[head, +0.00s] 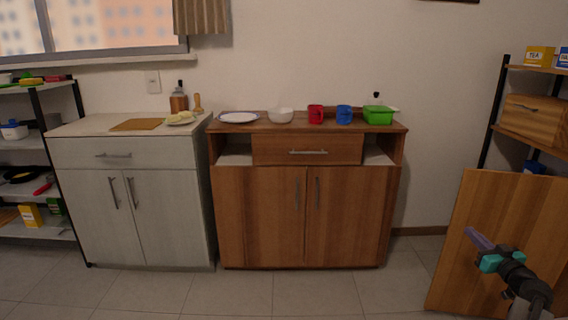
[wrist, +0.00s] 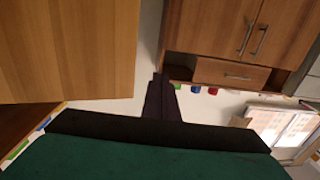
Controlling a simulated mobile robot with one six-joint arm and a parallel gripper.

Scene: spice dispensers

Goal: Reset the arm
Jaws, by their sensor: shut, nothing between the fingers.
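My gripper (head: 480,239) shows at the lower right of the head view, in front of a wooden panel. Its dark purple fingers are shut together with nothing between them. In the wrist view the shut fingers (wrist: 160,98) point up the picture, and the view of the room is upside down. The gripper is clear of the cabinets and touches nothing that I can see.
A large wooden panel (head: 500,225) stands beside my arm. A brown cabinet (head: 262,215) bears a plate, a bowl, red (head: 315,114) and blue mugs (head: 343,115) and a green container (head: 378,115). A white cabinet (head: 170,215) stands left. Floor (head: 330,292) in front is clear.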

